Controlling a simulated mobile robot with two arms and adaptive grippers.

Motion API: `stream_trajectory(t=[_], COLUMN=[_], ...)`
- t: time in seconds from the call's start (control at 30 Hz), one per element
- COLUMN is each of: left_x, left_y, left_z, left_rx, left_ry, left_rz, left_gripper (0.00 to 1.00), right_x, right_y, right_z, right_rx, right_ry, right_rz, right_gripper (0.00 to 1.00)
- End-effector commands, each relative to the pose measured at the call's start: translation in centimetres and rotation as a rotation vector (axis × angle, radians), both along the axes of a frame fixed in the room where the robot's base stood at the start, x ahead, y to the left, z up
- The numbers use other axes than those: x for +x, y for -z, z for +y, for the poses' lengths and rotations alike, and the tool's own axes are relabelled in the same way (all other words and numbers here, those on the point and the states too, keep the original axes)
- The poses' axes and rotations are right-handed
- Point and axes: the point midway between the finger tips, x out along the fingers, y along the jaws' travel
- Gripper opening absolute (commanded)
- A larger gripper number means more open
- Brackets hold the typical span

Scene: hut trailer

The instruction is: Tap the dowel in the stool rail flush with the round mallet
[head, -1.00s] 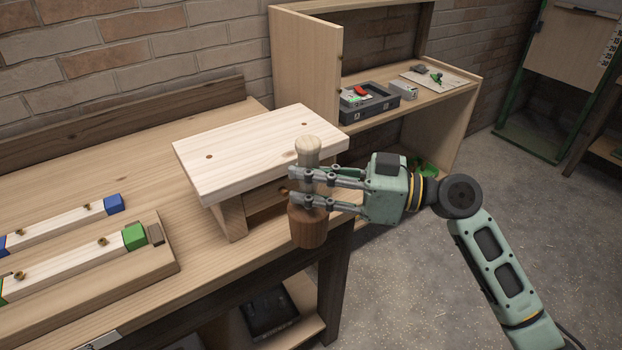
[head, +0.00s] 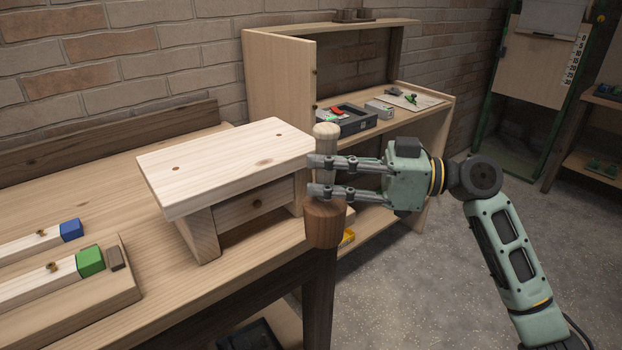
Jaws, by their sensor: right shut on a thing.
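The pale wooden stool (head: 215,165) stands upright on the bench. Its rail (head: 230,210) runs between the legs under the seat. A small round brown dowel end (head: 257,204) shows in the rail; how far it stands out cannot be told. The round mallet (head: 325,226) hangs upright with its brown head down and its pale handle up, just right of the stool. My right gripper (head: 320,177) is shut on the mallet's handle, coming from the right. The head appears in front of the bench's right end, apart from the rail. My left gripper is not in view.
The workbench (head: 185,285) carries a board with pale bars and blue (head: 70,230) and green blocks (head: 90,261) at left. A shelf unit (head: 436,105) behind holds a dark tray (head: 352,122). The bench top before the rail is clear.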

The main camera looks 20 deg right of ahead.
Motion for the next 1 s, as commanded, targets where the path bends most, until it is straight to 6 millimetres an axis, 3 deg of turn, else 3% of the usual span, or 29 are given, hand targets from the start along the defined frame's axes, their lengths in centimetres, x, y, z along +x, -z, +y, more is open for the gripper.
stream_trajectory(t=[0.4,0.73,1.0], left_x=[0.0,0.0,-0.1], left_y=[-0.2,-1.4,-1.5], left_z=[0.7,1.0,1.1], left_rx=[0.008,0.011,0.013], left_ry=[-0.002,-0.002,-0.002], left_rz=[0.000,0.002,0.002], left_gripper=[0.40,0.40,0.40], right_x=[0.0,-1.0,-1.1], right_y=[-0.3,-0.5,-0.3], right_z=[0.3,6.8,7.8], right_rx=[0.002,0.003,0.003], right_ry=[-0.001,-0.002,0.002], right_rz=[-0.003,-0.004,-0.003], right_gripper=[0.00,0.00,0.00])
